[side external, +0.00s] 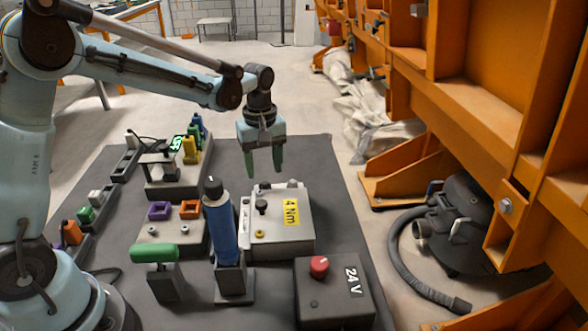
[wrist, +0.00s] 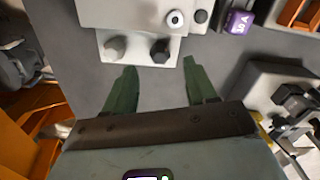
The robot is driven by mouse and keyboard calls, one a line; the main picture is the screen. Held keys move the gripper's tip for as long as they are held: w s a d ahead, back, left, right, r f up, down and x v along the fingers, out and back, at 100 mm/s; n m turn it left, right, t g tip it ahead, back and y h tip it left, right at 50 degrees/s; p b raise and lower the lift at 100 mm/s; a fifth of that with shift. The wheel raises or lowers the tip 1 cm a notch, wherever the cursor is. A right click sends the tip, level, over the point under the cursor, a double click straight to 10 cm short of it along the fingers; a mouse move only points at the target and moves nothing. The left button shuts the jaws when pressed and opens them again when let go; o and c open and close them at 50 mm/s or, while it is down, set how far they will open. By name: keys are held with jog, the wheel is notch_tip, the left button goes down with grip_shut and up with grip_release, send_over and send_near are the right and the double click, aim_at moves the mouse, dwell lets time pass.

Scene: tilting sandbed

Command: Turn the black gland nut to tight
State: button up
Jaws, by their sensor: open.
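The light grey box (side external: 283,236) with a yellow "4 Nm" label stands on the dark mat. Two fittings stick out along its far edge. The dark one, which looks like the black gland nut (wrist: 160,51), is beside a greyer hex fitting (wrist: 115,48) in the wrist view. My gripper (side external: 264,171) points down just above the box's far edge. Its green fingers are apart and empty. In the wrist view the gripper (wrist: 160,82) has the dark nut roughly in line with the gap between its fingers, beyond the tips. I cannot tell how tight the nut is.
A blue cylindrical tool (side external: 221,230) stands upright close to the box's left side. A green-handled block (side external: 155,253) and a black "24V" box (side external: 335,292) with a red button are in front. Orange steelwork (side external: 480,130) rises at right. The mat behind the box is clear.

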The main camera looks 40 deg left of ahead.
aim_at(263, 184)
notch_tip(263, 184, up, 9)
jog(key=shift+s+d+f+m+t, duration=1.05)
jog(key=shift+s+m+t, duration=2.45)
jog(key=shift+s+m, duration=3.3)
jog(key=w+d+r+n+g, duration=0.6)
jog(key=w+r+n+g, duration=0.1)
jog(key=w+r+n, duration=0.2)
jog(key=shift+w+d+r+n, duration=0.35)
jog(key=shift+r+n, duration=0.35)
jog(key=shift+r, duration=0.15)
